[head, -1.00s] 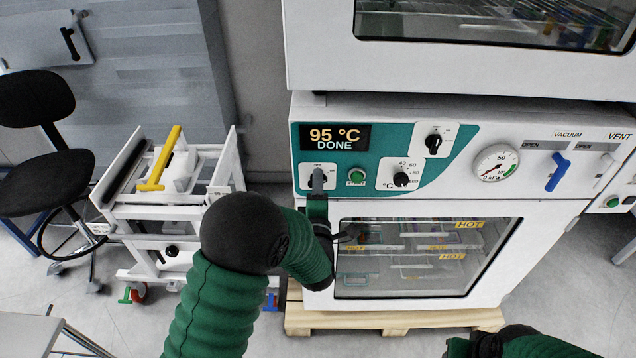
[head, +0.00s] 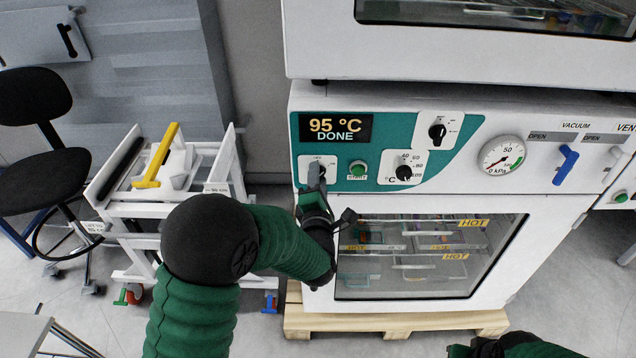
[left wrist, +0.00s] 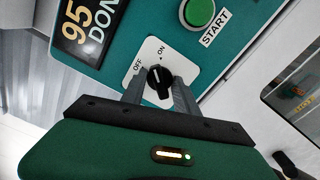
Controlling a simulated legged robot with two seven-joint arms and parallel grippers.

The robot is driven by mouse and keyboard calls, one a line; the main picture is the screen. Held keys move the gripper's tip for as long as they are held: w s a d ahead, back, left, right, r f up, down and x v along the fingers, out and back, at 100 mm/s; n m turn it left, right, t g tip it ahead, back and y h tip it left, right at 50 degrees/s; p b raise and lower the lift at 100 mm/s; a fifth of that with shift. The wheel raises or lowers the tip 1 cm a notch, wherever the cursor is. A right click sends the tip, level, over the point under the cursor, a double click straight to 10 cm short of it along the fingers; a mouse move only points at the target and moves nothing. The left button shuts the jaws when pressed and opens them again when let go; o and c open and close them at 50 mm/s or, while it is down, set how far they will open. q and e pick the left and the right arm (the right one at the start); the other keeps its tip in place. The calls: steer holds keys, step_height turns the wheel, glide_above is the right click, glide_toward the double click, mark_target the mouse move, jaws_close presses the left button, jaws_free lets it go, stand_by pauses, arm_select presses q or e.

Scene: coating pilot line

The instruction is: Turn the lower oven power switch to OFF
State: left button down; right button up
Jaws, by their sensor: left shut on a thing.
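The lower oven (head: 420,195) has a teal control panel, and its display (head: 335,129) reads 95 °C DONE. Its power switch (left wrist: 158,82) is a black knob on a white plate marked OFF and ON, at the panel's lower left. In the left wrist view the knob's light mark points up between the two labels, nearer which I cannot tell. My left gripper (left wrist: 160,92) is shut on the knob, one finger on each side. In the head view the left gripper (head: 315,178) hides most of the switch. Part of my right arm shows at the bottom edge; its fingertips are hidden.
A green START button (head: 358,169) and two black dials (head: 404,173) (head: 437,132) sit right of the switch. A blue valve handle (head: 565,165) is farther right. A white cart (head: 165,225) with a yellow handle stands left, beside a black chair (head: 40,105).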

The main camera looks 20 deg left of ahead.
arm_select(q)
steer(key=shift+s+f+n+b, duration=0.1)
steer(key=shift+f+n+b, duration=0.2)
steer(key=shift+n+b, duration=0.65)
steer(key=n+b, duration=0.1)
steer(key=b, duration=0.1)
steer(key=n+b, duration=0.4)
steer(key=shift+f, duration=0.25)
steer(key=c, duration=1.4)
jaws_free()
steer(key=shift+r+n+b, duration=0.1)
steer(key=shift+n+b, duration=0.2)
steer(key=shift+n, duration=0.05)
steer(key=o, duration=0.5)
steer(key=shift+r, duration=0.15)
steer(key=shift+o, duration=0.2)
steer(key=shift+r, duration=0.15)
